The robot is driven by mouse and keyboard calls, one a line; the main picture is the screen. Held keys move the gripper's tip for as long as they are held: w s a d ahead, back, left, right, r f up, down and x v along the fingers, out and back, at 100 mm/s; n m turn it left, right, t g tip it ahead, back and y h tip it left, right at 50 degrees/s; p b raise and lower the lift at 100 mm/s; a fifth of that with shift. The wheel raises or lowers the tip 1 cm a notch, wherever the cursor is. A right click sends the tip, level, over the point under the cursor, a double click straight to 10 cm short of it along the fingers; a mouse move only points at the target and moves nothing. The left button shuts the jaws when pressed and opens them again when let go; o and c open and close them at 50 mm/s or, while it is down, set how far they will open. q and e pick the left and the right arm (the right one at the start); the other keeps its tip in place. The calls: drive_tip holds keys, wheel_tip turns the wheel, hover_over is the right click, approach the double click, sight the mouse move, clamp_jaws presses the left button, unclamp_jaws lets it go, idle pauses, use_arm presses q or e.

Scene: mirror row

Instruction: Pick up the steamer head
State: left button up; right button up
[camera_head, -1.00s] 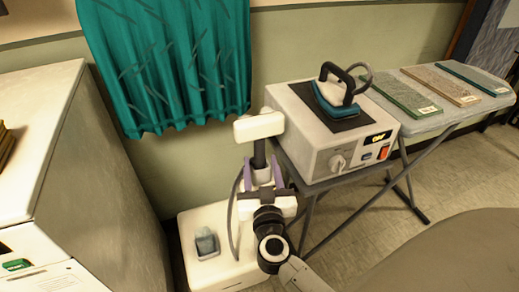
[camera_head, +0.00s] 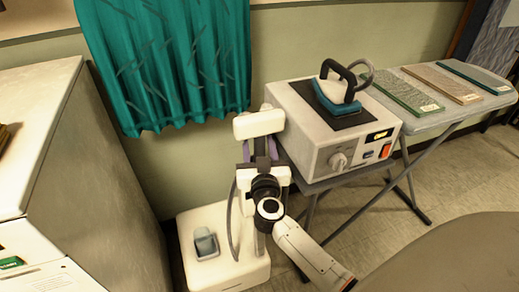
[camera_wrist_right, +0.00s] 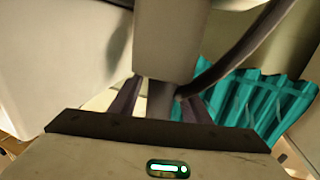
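The steamer head (camera_head: 258,123) is a white crosspiece at the top of the upright steamer, in front of the wall below the curtain. In the right wrist view the white steamer head (camera_wrist_right: 170,40) fills the top middle, with a grey neck below it. My right gripper (camera_head: 260,148) is just below the head. In the wrist view its purple fingers (camera_wrist_right: 160,98) stand on either side of the grey neck, apart, with small gaps showing. The neck is partly hidden behind my wrist in the head view. My left gripper is not in view.
The white steamer base (camera_head: 225,265) stands on the floor, with a grey hose (camera_head: 233,215) rising from it. A white cabinet (camera_head: 100,190) stands left.

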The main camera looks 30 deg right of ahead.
sight(258, 112)
clamp_jaws()
drive_tip(key=shift+r, duration=0.1)
wheel_tip(258, 112, up, 10)
drive_tip(key=p, duration=0.6)
drive_tip(key=shift+f, duration=0.25)
drive_tip(key=shift+r+p, duration=0.45)
drive_tip(key=shift+p, duration=0.2)
